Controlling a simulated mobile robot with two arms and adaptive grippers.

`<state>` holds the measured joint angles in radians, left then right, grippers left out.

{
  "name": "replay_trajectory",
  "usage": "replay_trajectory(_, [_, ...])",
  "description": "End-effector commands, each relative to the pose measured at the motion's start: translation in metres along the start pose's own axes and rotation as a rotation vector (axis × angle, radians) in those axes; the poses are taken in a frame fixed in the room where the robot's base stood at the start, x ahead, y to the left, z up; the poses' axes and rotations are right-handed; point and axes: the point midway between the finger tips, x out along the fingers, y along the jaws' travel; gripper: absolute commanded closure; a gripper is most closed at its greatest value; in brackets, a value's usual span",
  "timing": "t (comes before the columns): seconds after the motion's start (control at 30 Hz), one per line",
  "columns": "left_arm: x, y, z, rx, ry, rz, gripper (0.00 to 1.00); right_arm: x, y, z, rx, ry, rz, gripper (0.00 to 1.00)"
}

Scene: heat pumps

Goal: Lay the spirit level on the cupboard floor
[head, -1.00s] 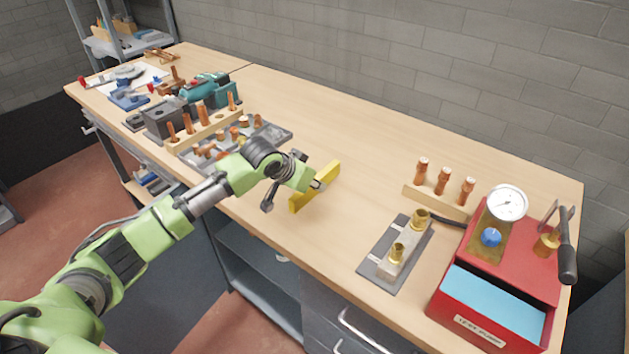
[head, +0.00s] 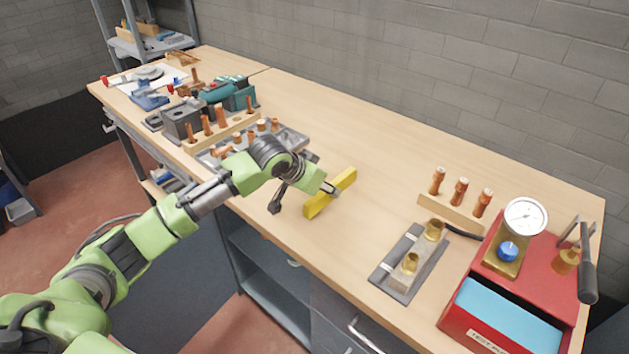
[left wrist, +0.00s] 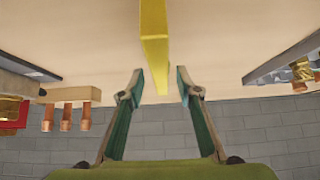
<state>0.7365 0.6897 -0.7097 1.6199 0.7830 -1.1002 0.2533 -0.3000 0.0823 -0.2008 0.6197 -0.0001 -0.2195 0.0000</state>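The yellow spirit level (head: 321,201) lies on the wooden workbench near its front edge, in the middle of the head view. My left gripper (head: 335,190) is at the level, reaching over from the left. In the left wrist view the gripper (left wrist: 160,80) is open, with the end of the level (left wrist: 155,40) between its fingertips and gaps on both sides. The open cupboard (head: 270,275) is under the bench, below the level. Its shelf and part of its floor (head: 275,312) show; the inside is partly hidden. My right gripper is not in view.
A red test pump box (head: 500,325) with a gauge, a plate with brass fittings (head: 405,265) and a block of copper pieces (head: 450,212) stand to the right. Racks of copper pieces and tools (head: 215,130) crowd the left. The bench behind the level is clear.

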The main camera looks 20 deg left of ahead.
Motion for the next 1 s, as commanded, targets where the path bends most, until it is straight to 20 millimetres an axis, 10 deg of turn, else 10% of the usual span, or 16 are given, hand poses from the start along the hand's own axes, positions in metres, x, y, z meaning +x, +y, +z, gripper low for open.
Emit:
replay_trajectory(0.5, [-0.088,-0.001,0.0,0.001,0.001,-0.002,0.65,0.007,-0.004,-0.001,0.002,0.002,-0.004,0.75])
replay_trajectory(1.0, [-0.074,0.003,-0.01,-0.002,0.062,0.005,0.65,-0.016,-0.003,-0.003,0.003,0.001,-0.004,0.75])
